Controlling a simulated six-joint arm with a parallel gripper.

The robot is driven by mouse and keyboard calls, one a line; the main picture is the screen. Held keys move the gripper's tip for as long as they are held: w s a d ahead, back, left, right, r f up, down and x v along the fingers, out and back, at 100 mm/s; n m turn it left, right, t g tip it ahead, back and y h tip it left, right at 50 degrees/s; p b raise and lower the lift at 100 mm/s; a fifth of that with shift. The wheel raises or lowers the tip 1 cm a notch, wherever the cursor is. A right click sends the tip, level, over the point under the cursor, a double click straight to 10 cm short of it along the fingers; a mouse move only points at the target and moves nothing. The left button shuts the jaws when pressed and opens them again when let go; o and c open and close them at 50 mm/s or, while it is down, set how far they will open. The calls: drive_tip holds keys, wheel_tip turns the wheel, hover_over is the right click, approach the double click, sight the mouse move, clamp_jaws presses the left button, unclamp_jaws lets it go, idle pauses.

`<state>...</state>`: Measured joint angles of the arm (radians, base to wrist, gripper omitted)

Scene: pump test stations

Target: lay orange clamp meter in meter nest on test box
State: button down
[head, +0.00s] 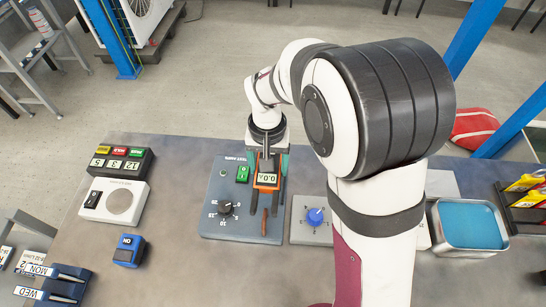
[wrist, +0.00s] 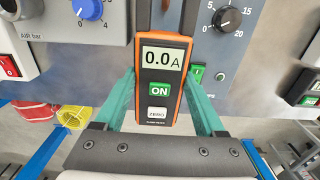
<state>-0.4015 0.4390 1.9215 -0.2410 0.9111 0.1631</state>
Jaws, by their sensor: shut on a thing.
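The orange clamp meter (head: 267,180) has a dark face, reads 0.0 A and shows over the right part of the grey-blue test box (head: 216,200). In the wrist view the meter (wrist: 158,100) is upright between the teal fingers of my gripper (wrist: 160,82), which is shut on its sides. My gripper (head: 267,164) also shows in the head view, at the meter's far end. The meter nest is not clearly visible, and contact with the box cannot be judged.
The test box carries a black knob (head: 225,207) and a green switch (head: 242,174) left of the meter. A grey panel with a blue knob (head: 315,216) stands close on the right. A blue-filled tray (head: 470,225) is farther right. Bare table (head: 170,230) lies left of the box.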

drive_tip(key=shift+f, duration=3.45)
unclamp_jaws()
wheel_tip(320, 180, up, 16)
drive_tip(key=shift+f, duration=0.2)
drive_tip(key=shift+s+d+r, duration=0.15)
drive_tip(key=shift+d+r, duration=0.1)
drive_tip(key=shift+r, duration=0.05)
drive_tip(key=s+d+m+y, duration=0.1)
drive_tip(key=s+d, duration=0.4)
drive_tip(key=s, duration=0.5)
drive_tip(key=s+d+m, duration=0.4)
drive_tip(key=s+d, duration=0.1)
drive_tip(key=s, duration=0.6)
drive_tip(key=shift+d+r+m+y, duration=0.3)
drive_tip(key=shift+d+r+y, duration=0.05)
drive_tip(key=shift+r+y, duration=0.1)
drive_tip(key=shift+s, duration=0.1)
